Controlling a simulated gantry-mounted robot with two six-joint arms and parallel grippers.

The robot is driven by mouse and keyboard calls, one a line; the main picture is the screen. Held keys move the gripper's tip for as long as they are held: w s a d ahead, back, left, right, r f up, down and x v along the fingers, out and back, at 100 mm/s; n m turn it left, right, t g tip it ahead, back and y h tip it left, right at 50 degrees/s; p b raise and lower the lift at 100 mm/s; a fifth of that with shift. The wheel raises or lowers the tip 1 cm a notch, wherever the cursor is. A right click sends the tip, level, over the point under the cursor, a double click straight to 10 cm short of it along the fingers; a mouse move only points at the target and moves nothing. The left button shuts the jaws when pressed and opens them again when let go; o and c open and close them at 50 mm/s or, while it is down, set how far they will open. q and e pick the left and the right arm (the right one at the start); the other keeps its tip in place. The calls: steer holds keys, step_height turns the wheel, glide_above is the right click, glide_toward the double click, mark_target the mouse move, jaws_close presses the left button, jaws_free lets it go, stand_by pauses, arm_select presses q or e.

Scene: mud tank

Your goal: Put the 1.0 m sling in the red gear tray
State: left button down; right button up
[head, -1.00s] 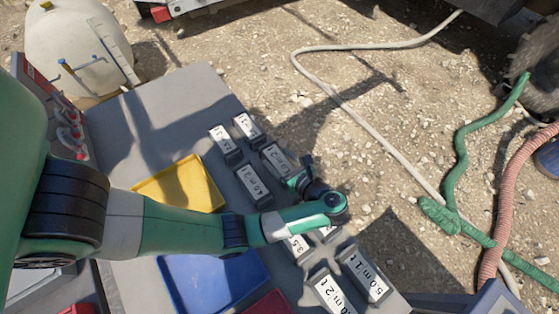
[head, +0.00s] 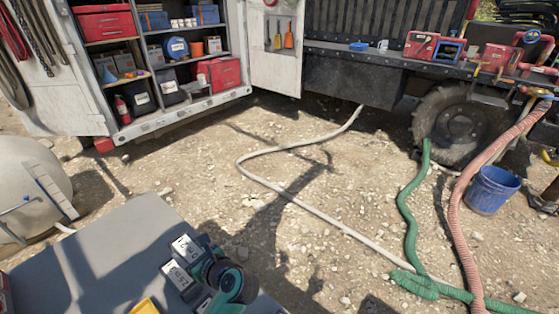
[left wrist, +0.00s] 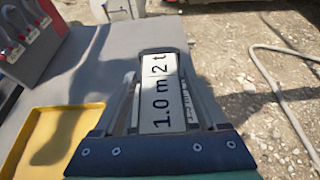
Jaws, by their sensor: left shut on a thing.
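The 1.0 m sling shows as a block with a white label reading "1.0 m 2 t" (left wrist: 160,95) in the left wrist view. My left gripper (left wrist: 161,112) is shut on it, with a finger along each side. In the head view my left gripper (head: 213,268) is at the bottom, over the grey table's right side, and I cannot clearly make out the held block there. Whether the block is clear of the tabletop I cannot tell. The red gear tray is not in view now. My right gripper is not in view.
Other labelled blocks (head: 177,276) lie beside my left gripper on the grey table (head: 110,250). A yellow tray (left wrist: 60,140) lies on the table, left in the wrist view. A red-and-grey unit (left wrist: 30,35) stands beyond it. Gravelly ground and a pale hose (head: 285,195) lie past the table.

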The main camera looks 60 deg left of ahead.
arm_select(q)
steer(key=shift+w+d, duration=0.2)
steer(key=shift+w, duration=0.05)
steer(key=w+d+f+m+t+h, duration=0.1)
steer(key=w+d+m+t, duration=0.2)
steer(key=d, duration=0.5)
steer(key=w+d+f+m+t+h, duration=0.1)
steer(key=w+d+f+m+t, duration=0.1)
steer(key=d+m+t, duration=0.4)
steer(key=w+d+f+m+t+h, duration=0.2)
steer(key=w+d+m+t, duration=0.2)
steer(key=d, duration=0.6)
steer(key=shift+d+f+m+t, duration=0.2)
steer(key=shift+d+m+t, duration=0.1)
steer(key=shift+t, duration=0.5)
steer(key=w+d+r+m+h, duration=0.1)
steer(key=w+d+m+t+h, duration=0.1)
steer(key=d, duration=0.1)
steer(key=shift+w+r, duration=0.1)
steer(key=shift+r, duration=0.25)
step_height(320, 180, up, 29)
steer(key=p, duration=3.3)
steer(key=shift+p, duration=0.4)
steer(key=shift+w+f, duration=0.1)
steer(key=shift+f, duration=0.05)
